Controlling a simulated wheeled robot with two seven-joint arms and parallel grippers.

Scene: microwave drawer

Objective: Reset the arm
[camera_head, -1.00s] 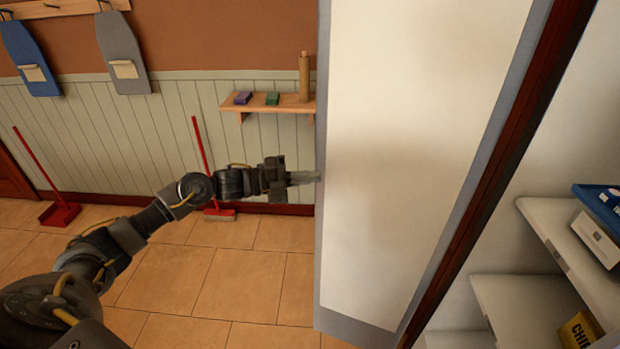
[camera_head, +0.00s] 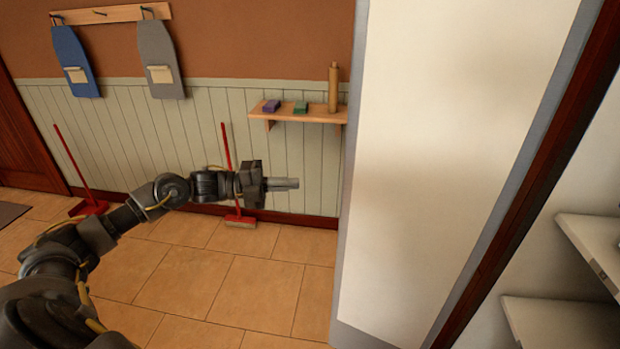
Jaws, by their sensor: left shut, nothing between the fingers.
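My left arm comes in from the lower left and reaches out to the right. My left gripper (camera_head: 285,184) is shut and empty, held in the air in front of the panelled wall. Its fingertips point right toward a large white door panel (camera_head: 440,160) with a grey edge. A clear gap separates the fingertips from the panel. My right gripper is not in view.
White shelves (camera_head: 560,322) stand at the right behind the panel. The tiled floor is clear.

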